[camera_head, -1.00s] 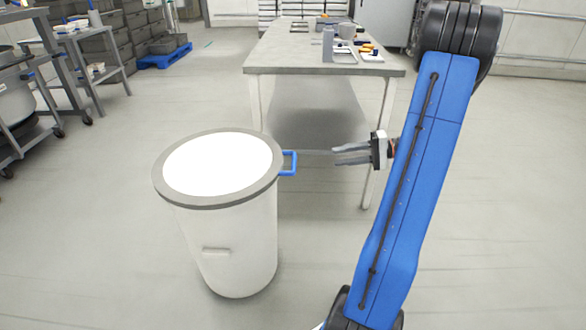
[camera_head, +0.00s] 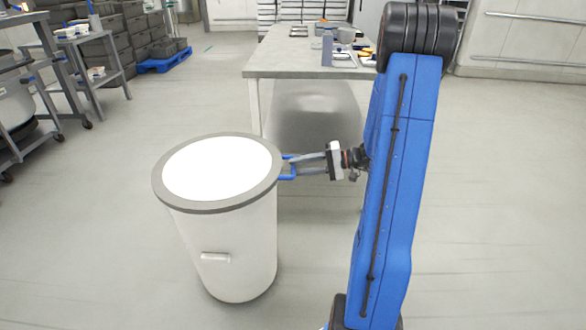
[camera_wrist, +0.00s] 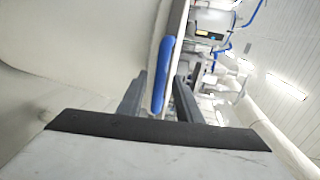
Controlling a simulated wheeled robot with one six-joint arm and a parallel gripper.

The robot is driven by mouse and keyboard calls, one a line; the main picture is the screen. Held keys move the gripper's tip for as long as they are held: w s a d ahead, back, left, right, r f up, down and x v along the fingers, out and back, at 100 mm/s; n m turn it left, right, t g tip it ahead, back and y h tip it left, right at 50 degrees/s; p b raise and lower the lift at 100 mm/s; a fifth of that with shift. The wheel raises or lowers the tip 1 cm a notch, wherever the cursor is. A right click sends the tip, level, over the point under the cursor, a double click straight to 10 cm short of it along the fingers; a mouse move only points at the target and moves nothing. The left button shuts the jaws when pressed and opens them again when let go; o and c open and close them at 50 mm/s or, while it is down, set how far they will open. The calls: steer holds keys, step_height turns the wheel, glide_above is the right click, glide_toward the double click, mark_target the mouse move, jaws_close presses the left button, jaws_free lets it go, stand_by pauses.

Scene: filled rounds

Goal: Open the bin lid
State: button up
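The white bin (camera_head: 236,255) stands upright on the floor left of my arm. Its round lid (camera_head: 217,168), white with a grey rim, lies flat and closed on top. A blue handle (camera_head: 288,167) sticks out from the lid's right side. My gripper (camera_head: 291,168) is at this handle, reaching in from the right. In the wrist view the handle (camera_wrist: 162,75) stands between the two dark fingers of my gripper (camera_wrist: 160,95). The fingers are apart, with a visible gap on the left of the handle; contact on the right is unclear.
A table (camera_head: 290,68) with trays and small items stands behind the bin. A grey trolley (camera_head: 75,65) and a blue pallet (camera_head: 165,58) are at the back left. The floor left of the bin is clear.

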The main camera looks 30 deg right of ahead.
steer(key=shift+x, duration=1.2)
jaws_close()
steer(key=shift+r, duration=0.1)
